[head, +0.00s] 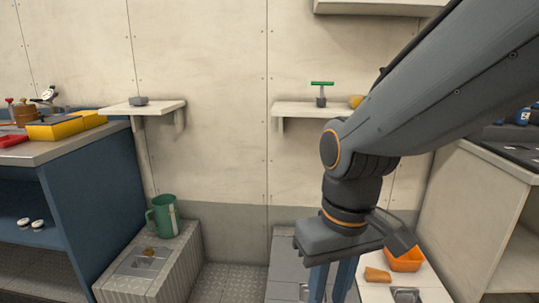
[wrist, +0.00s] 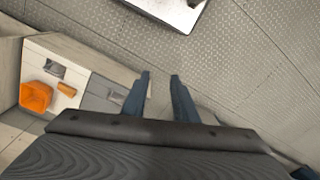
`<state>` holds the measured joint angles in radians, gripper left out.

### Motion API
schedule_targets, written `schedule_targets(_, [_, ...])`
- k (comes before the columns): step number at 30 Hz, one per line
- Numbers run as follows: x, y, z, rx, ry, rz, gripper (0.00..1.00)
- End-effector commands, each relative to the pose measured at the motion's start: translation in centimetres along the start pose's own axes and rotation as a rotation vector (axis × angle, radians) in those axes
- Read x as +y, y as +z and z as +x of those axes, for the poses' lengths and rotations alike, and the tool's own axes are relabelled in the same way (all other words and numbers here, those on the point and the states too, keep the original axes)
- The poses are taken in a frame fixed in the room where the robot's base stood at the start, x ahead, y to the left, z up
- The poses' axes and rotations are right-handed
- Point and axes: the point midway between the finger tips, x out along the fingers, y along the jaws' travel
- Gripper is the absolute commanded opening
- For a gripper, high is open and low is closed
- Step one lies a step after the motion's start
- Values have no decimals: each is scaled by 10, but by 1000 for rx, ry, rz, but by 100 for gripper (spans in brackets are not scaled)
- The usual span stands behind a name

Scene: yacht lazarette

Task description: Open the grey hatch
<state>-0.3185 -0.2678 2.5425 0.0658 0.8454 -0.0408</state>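A grey panel that looks like the grey hatch (head: 284,262) is low in the middle of the head view, partly hidden behind my gripper (head: 331,289). It also shows in the wrist view (wrist: 102,92), left of the fingers, with a small fitting on it. It appears closed and flush. My gripper's blue fingers (wrist: 160,76) are spread apart with nothing between them. They point down and are apart from the panel in the wrist view. The fingertips are cut off in the head view.
A white top right of the panel bears an orange bin (head: 405,259), an orange block (head: 377,275) and a recessed fitting (head: 405,294). A green mug (head: 164,216) stands on a ribbed locker (head: 178,258) at left. Shelves (head: 305,110) line the wall. Patterned floor (head: 222,283) lies clear between the lockers.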

Motion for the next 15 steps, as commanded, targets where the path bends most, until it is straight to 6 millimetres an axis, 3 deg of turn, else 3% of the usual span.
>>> schedule_targets(3, [-6,14,-6,-6,-6,36,26])
schedule_targets(15, [13,14,-36,-8,9,101,26])
